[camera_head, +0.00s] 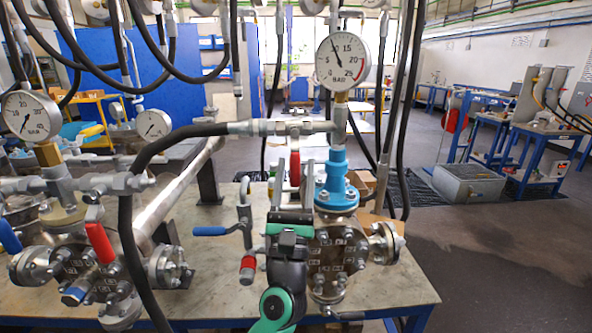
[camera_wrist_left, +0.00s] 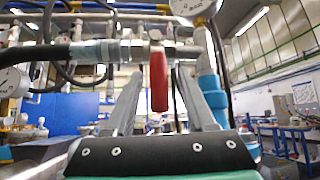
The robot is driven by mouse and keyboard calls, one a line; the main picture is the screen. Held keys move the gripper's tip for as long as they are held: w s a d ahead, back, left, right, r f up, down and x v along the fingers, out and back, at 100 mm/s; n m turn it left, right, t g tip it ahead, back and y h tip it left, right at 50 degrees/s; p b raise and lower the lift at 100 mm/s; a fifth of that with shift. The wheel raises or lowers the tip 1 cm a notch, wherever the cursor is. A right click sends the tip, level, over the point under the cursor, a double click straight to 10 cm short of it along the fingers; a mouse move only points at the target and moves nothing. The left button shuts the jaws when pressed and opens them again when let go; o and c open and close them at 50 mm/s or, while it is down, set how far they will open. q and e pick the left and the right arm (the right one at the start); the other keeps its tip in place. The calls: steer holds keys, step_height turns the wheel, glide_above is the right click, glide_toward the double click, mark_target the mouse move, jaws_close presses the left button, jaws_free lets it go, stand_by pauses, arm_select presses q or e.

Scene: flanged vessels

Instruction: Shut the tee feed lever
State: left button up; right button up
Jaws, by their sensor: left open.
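The tee feed lever is a red handle (camera_head: 295,168) hanging straight down from a small valve on the horizontal pipe (camera_head: 300,127) beside the upright gauge stem. In the left wrist view the red lever (camera_wrist_left: 158,82) hangs near the middle, between the two grey fingers. My left gripper (camera_head: 292,190) is open, fingers pointing up and away, one on each side of the lever. I see a gap between the lever and each finger; whether the fingertips reach its depth is hard to tell. My right gripper is not in view.
A pressure gauge (camera_head: 343,60) stands above a blue flanged fitting (camera_head: 336,183) just right of the gripper. A black hose (camera_head: 127,230) arches to the left. A blue-handled valve (camera_head: 212,231) and another red lever (camera_head: 100,243) are farther left on the bench.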

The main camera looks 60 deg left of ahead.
arm_select(q)
steer(key=b+v, duration=0.1)
steer(key=v, duration=1)
steer(key=shift+f, duration=0.1)
